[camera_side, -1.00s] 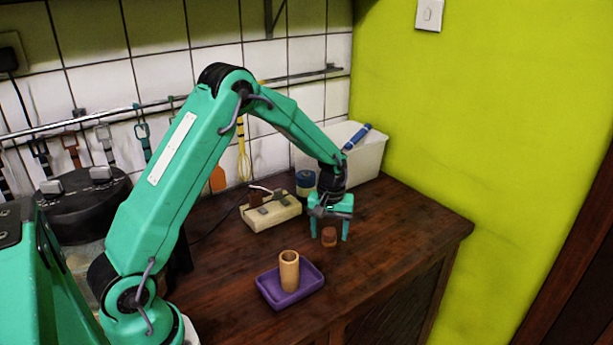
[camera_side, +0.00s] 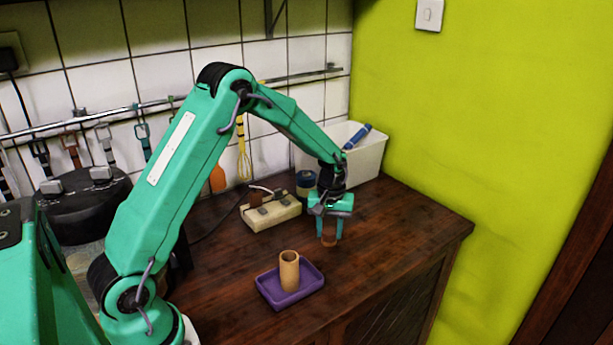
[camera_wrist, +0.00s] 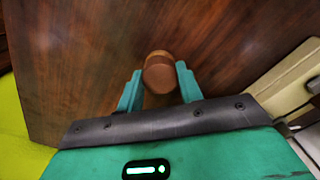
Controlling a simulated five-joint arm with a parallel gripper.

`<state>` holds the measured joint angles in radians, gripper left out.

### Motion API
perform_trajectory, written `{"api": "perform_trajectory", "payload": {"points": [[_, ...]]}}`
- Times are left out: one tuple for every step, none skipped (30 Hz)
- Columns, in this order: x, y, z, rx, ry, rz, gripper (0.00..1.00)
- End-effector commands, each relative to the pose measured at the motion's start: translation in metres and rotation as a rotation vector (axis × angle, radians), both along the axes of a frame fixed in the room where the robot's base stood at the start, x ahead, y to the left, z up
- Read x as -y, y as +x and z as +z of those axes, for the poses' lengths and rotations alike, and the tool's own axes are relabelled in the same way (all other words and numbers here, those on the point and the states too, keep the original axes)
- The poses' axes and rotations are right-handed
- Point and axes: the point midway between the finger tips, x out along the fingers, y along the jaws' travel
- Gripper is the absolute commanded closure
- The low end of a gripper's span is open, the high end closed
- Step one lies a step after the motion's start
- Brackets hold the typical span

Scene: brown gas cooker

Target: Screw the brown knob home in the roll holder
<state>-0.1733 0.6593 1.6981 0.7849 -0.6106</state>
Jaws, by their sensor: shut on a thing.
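The brown knob (camera_side: 329,239) stands on the wooden counter, between the two teal fingers of my gripper (camera_side: 330,238). In the wrist view the knob (camera_wrist: 160,74) shows as a short round piece between the fingertips, and my gripper (camera_wrist: 159,82) is shut on it. The roll holder is an upright tan tube (camera_side: 289,270) on a purple tray (camera_side: 268,290), nearer the camera and to the left of my gripper. The tube's top is open. The knob is apart from the holder.
A cream box (camera_side: 270,214) with items on it sits behind and left of my gripper. The counter (camera_side: 385,240) is clear on the right.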

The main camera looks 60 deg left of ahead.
Motion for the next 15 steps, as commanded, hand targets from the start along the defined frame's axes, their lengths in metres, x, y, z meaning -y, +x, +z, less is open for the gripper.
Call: {"api": "perform_trajectory", "payload": {"points": [[0.000, 0.000, 0.003, 0.001, 0.000, 0.000, 0.86], [0.000, 0.000, 0.005, 0.001, 0.000, 0.000, 0.86], [0.000, 0.001, 0.009, 0.002, 0.001, 0.000, 0.86], [0.000, 0.001, 0.012, 0.004, 0.001, 0.000, 0.86], [0.000, 0.001, 0.015, 0.004, 0.001, 0.000, 0.86], [0.000, 0.001, 0.019, 0.004, 0.001, 0.000, 0.86], [0.000, 0.001, 0.023, 0.004, 0.001, 0.000, 0.86], [0.000, 0.001, 0.028, 0.004, 0.001, 0.000, 0.86], [0.000, 0.001, 0.034, 0.005, 0.001, 0.000, 0.86], [0.000, 0.001, 0.039, 0.004, 0.001, 0.000, 0.86], [0.004, -0.001, 0.042, 0.004, 0.001, -0.002, 0.86], [0.011, -0.003, 0.045, 0.003, 0.000, -0.005, 0.86], [0.016, -0.005, 0.048, 0.003, 0.000, -0.005, 0.86], [0.021, -0.007, 0.051, 0.003, 0.000, -0.004, 0.86], [0.028, -0.010, 0.055, 0.003, 0.000, -0.005, 0.86]]}}
